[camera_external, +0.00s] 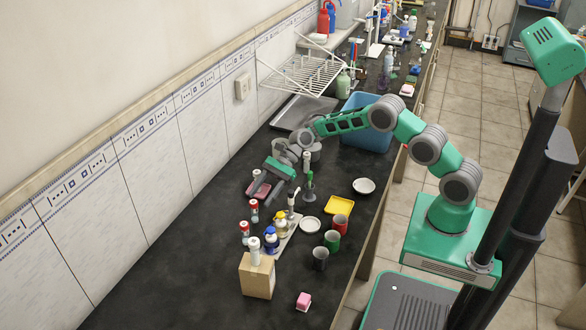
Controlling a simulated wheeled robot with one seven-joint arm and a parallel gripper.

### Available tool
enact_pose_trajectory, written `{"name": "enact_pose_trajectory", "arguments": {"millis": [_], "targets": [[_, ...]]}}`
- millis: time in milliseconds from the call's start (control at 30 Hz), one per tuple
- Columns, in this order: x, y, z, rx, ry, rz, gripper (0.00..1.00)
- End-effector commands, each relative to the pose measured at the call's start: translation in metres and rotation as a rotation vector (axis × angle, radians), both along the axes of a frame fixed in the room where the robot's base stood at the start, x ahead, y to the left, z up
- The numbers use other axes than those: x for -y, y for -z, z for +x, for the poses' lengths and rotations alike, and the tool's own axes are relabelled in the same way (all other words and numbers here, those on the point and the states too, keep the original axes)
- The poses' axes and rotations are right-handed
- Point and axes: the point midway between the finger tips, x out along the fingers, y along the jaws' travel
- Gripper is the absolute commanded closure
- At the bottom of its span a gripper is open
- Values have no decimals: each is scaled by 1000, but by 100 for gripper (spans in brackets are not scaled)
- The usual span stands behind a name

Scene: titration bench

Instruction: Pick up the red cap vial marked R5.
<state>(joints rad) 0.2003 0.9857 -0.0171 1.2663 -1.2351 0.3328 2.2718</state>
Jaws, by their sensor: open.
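Several small white vials with red caps stand on the dark bench, left of its middle. One vial (254,211) stands just below my gripper in the picture, and another vial (244,232) stands nearer the camera. The labels are too small to read, so I cannot tell which is R5. My gripper (262,194) is open, pointing down toward the bench above and behind the nearest vials. I see nothing held in it.
Red (340,226), green (332,241) and black (320,259) cups stand to the right. A blue bin (368,137) stands behind.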

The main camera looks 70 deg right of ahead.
Motion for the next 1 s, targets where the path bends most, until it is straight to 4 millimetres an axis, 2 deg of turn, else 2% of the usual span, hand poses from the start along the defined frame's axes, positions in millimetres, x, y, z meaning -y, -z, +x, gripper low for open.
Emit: {"name": "enact_pose_trajectory", "arguments": {"millis": [33, 167, 633, 900, 1000], "targets": [[-1, 8, 1, -50, 14, 45, 51], [-6, 14, 0, -122, 32, 105, 51], [-72, 35, 14, -126, 32, 106, 51], [-76, 38, 15, -125, 34, 105, 51], [-76, 38, 15, -125, 34, 105, 60]]}}
